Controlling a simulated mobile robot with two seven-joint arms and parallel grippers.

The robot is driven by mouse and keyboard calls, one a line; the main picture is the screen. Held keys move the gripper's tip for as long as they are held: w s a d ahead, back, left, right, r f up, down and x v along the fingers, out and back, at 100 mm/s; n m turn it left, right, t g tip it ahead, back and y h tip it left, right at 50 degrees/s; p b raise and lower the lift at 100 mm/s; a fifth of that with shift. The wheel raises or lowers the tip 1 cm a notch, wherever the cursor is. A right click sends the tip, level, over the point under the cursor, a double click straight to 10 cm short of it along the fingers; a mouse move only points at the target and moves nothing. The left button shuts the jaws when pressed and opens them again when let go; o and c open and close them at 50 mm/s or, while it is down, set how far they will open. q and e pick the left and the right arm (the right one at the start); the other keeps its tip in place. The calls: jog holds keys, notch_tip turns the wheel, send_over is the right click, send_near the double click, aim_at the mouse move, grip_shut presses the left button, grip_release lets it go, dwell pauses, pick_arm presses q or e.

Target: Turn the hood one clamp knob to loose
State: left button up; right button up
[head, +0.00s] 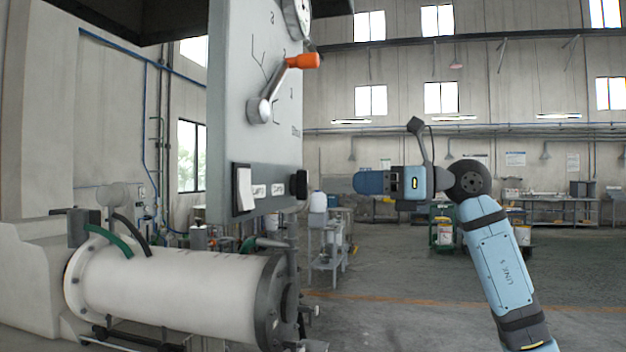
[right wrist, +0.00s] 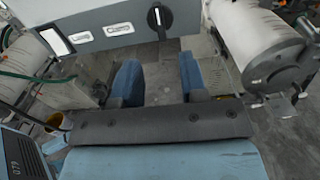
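A grey control panel (head: 240,120) carries a black strip with a white rocker switch, two white labels and a black knob (head: 302,184) at its right end. I take this as the clamp knob; the label print is too small to read surely. In the right wrist view the knob (right wrist: 159,20) shows a white pointer line running roughly up and down. My right gripper (head: 368,183) is right of the knob, apart from it. In the right wrist view the blue fingers (right wrist: 160,78) are spread with nothing between them. My left gripper is not in view.
A crank lever (head: 280,85) with an orange handle (head: 303,61) sits above the strip. The white rocker switch (head: 244,188) is at the strip's left. A white horizontal cylinder (head: 170,285) lies below the panel. Open floor and benches are behind my arm.

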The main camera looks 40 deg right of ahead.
aim_at(300, 185)
jog(key=p+x, duration=0.2)
jog(key=x, duration=0.8)
jog(key=shift+s, duration=0.15)
jog(key=shift+c, duration=0.4)
grip_shut()
